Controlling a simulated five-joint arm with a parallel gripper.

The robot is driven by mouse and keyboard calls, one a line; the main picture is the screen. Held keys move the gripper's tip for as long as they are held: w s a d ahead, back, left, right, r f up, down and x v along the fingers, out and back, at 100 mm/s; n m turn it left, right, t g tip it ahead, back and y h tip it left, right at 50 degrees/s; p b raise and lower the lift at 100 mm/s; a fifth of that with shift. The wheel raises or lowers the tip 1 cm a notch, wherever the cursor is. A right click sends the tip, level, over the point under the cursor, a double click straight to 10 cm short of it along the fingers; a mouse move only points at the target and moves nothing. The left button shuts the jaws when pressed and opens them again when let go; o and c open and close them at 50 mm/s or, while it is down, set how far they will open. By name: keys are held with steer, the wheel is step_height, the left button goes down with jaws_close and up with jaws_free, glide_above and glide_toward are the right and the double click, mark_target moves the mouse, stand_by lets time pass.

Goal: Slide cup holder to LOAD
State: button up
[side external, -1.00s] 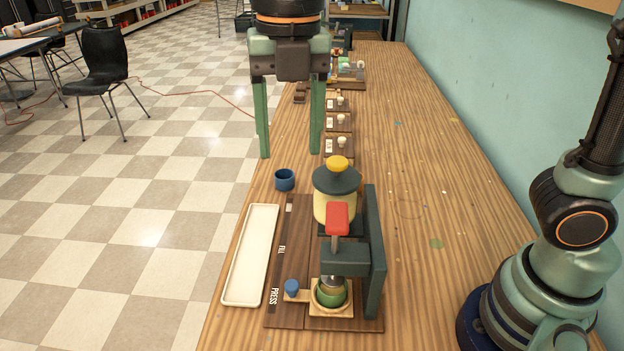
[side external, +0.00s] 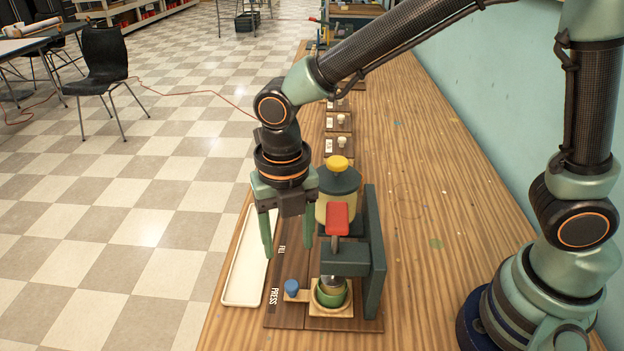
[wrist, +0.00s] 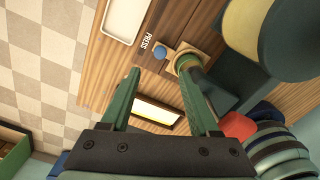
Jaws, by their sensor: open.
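The cup holder (side external: 298,296) is a light wooden slider with a blue knob (side external: 291,288). It sits at the PRESS end of the dark track board (side external: 285,318), with a green cup (side external: 331,294) in it under the press head (side external: 333,283). The FILL label (side external: 282,249) is farther along; I see no LOAD label clearly. My gripper (side external: 288,245) is open and empty, above the track and behind the knob. In the wrist view the knob (wrist: 159,52) and holder (wrist: 180,50) lie beyond my open fingers (wrist: 160,90).
A white tray (side external: 241,290) lies left of the track. The dark press frame (side external: 375,255), red handle (side external: 338,215) and yellow-topped dispenser (side external: 338,180) stand close on the right. The bench (side external: 440,290) is clear farther right.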

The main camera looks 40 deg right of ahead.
mark_target(292, 284)
step_height(292, 284, down, 10)
steer(key=shift+f, duration=0.25)
stand_by(0.3)
jaws_close()
steer(key=shift+r, duration=0.1)
stand_by(1.2)
